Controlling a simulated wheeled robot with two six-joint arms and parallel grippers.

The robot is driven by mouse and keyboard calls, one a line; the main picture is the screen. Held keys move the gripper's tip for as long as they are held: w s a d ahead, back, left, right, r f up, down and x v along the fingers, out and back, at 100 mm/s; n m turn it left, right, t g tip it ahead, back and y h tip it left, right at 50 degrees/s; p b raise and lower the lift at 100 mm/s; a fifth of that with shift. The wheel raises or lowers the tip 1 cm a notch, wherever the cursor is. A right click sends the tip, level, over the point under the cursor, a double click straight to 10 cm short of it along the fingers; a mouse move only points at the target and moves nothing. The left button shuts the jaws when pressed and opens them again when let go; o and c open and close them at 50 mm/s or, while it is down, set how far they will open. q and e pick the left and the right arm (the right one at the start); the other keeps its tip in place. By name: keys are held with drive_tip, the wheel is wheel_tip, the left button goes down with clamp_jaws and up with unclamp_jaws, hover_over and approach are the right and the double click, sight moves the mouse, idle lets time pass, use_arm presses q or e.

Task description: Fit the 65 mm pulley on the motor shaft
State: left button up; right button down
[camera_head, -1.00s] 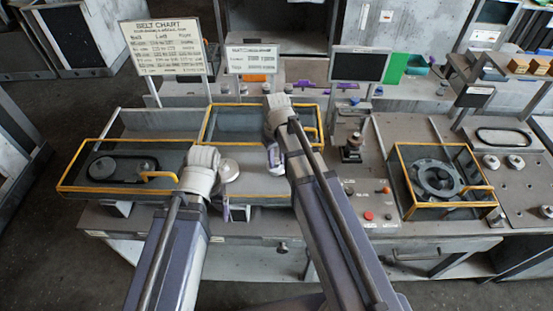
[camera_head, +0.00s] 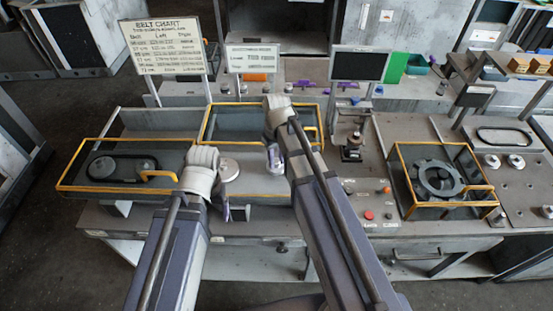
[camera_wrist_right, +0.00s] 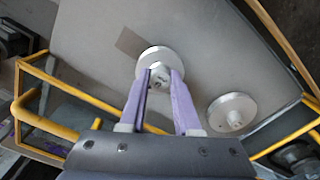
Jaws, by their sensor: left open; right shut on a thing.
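My right gripper (camera_wrist_right: 157,100) is shut on the hub of a round pale metal pulley (camera_wrist_right: 153,56) in the right wrist view. In the head view my right gripper (camera_head: 274,158) is over the middle of the bench, and its pulley is mostly hidden by the arm. A second pale round pulley (camera_wrist_right: 232,113) lies on the grey surface beside it; in the head view a pale disc (camera_head: 228,169) shows between the arms. My left gripper (camera_head: 226,211) is open, near the bench's front edge, mostly hidden by its arm. I cannot make out pulley sizes or the motor shaft.
Yellow-framed guards stand at the left (camera_head: 72,173), the centre back (camera_head: 262,106) and the right (camera_head: 400,170). The left one covers a belt loop (camera_head: 122,167). A belt chart (camera_head: 163,47) stands behind. A dark upright fitting (camera_head: 352,150) is right of my right arm.

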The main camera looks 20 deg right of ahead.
drive_tip(key=shift+f, duration=0.15)
drive_tip(key=shift+f+b, duration=0.35)
drive_tip(key=shift+b, duration=0.15)
drive_tip(key=shift+f+b, duration=0.35)
drive_tip(key=shift+f, duration=0.2)
idle(0.4)
drive_tip(key=c, duration=0.5)
unclamp_jaws()
drive_tip(key=shift+c, duration=0.2)
drive_tip(key=shift+r, duration=0.15)
drive_tip(key=shift+r+p, duration=1.1)
drive_tip(key=shift+r, duration=0.05)
